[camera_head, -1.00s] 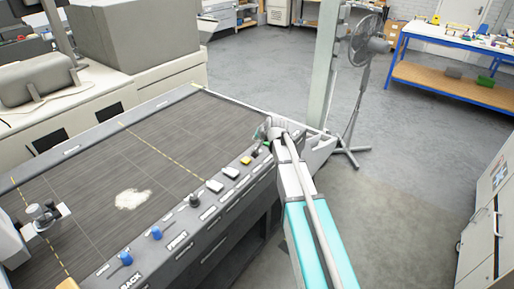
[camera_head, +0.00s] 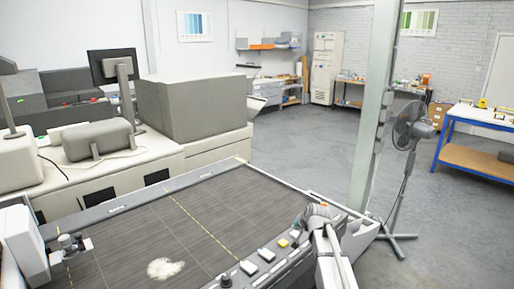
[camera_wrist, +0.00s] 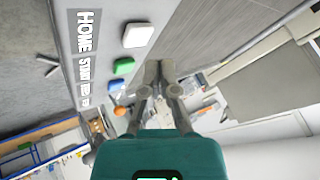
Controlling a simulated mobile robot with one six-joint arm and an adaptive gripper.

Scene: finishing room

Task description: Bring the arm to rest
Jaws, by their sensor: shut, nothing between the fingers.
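My arm (camera_head: 331,262) reaches up from the bottom edge of the head view to the right end of the dark-bedded machine table (camera_head: 215,225). Its grey wrist end is over the front rail there, and the fingers cannot be made out in that view. In the wrist view my gripper (camera_wrist: 158,68) is shut and empty, its two grey fingers together. Beside it, the rail carries a white button (camera_wrist: 138,34), a green button (camera_wrist: 124,66) and an orange knob (camera_wrist: 120,111), with HOME and START labels. Whether the fingers touch the rail cannot be told.
A pale post (camera_head: 374,120) stands just behind the table's right end, with a floor fan (camera_head: 411,130) beside it. A blue-framed workbench (camera_head: 482,158) is at the right. A white patch (camera_head: 164,268) lies on the bed. The floor beyond is clear.

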